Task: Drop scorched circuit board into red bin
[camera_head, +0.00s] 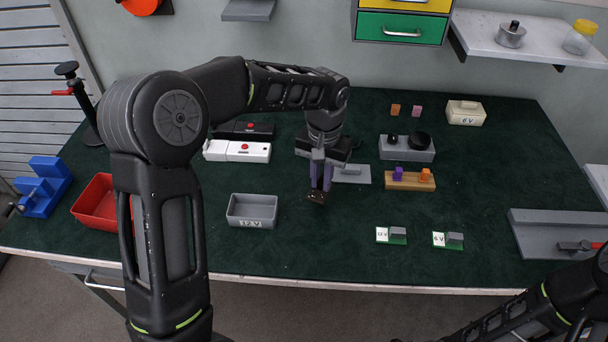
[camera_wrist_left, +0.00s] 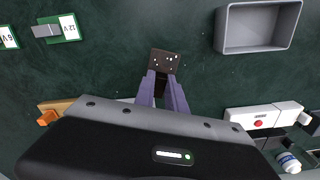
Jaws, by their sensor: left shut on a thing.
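The scorched circuit board is a small dark brown square (camera_head: 317,198) at the tips of my left gripper (camera_head: 321,184). The left gripper is shut on it, pointing down over the middle of the green table. In the left wrist view the board (camera_wrist_left: 165,63) sticks out beyond the purple fingers (camera_wrist_left: 162,88), with small light spots on its face. The red bin (camera_head: 96,203) stands at the left of the table, partly hidden behind my left arm. My right arm shows at the lower right of the head view, but its gripper cannot be made out.
A blue vise (camera_head: 43,184) stands left of the bin. Two labelled green boards (camera_head: 391,235) lie to the right, with clear table around them.

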